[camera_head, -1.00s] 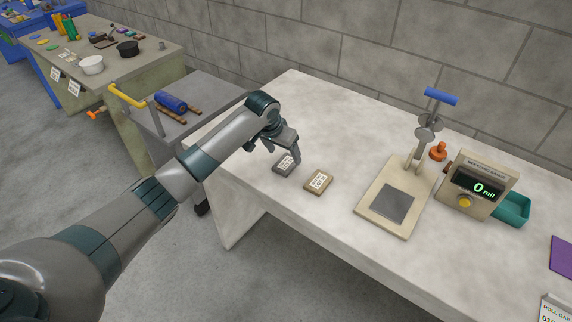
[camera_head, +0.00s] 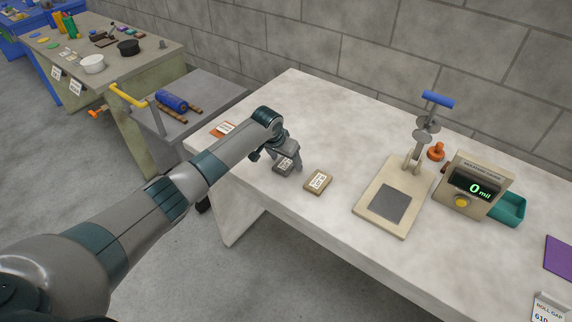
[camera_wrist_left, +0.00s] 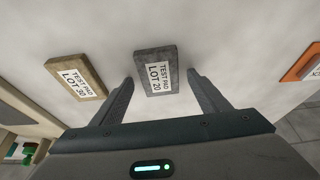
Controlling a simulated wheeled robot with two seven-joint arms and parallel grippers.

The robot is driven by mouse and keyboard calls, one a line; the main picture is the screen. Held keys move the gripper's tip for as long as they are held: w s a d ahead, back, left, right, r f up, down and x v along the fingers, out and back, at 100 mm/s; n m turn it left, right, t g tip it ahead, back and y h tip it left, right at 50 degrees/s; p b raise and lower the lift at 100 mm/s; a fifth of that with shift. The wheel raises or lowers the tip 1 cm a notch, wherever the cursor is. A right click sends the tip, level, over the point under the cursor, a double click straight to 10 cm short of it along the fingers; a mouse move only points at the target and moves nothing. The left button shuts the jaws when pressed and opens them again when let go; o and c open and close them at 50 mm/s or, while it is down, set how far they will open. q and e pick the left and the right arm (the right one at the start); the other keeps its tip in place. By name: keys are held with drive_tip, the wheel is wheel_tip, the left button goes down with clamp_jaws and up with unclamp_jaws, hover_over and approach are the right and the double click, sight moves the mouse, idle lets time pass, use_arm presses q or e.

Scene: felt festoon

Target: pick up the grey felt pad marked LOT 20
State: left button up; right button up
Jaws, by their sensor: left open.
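The grey felt pad (camera_head: 281,169) lies on the pale bench, partly hidden by my left gripper in the head view. In the left wrist view the grey pad (camera_wrist_left: 155,62) shows its white label, TEST PAD LOT 20. My left gripper (camera_head: 286,161) is open and empty close over the pad. In the left wrist view its fingers (camera_wrist_left: 160,78) point at the pad, one toward each side of it. I cannot tell whether they touch it. My right gripper is not in view.
A tan pad (camera_head: 318,182) lies just right of the grey one; its label reads LOT 30 in the wrist view (camera_wrist_left: 75,78). An orange pad (camera_head: 221,130) lies to the left. A press (camera_head: 367,222) and a gauge reading 0 mil (camera_head: 475,184) stand farther right.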

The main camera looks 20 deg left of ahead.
sight(286, 163)
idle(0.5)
use_arm(q)
drive_tip(key=c, duration=1.1)
wheel_tip(286, 163, up, 4)
drive_tip(key=shift+w+f+b, duration=0.1)
drive_tip(key=shift+f+b, duration=0.05)
drive_tip(key=shift+b, duration=0.85)
drive_tip(key=shift+w+d+r+b, duration=0.3)
drive_tip(key=shift+d+r+b, duration=0.4)
drive_tip(key=shift+d+r, duration=0.9)
drive_tip(key=shift+w+d+r+b, duration=0.25)
drive_tip(key=shift+d+r+b, duration=0.55)
drive_tip(key=shift+d, duration=1.45)
drive_tip(key=shift+w+d+r+b, duration=0.3)
drive_tip(key=shift+d+r+b, duration=0.35)
drive_tip(key=shift+d+r, duration=0.95)
drive_tip(key=shift+d+f, duration=0.3)
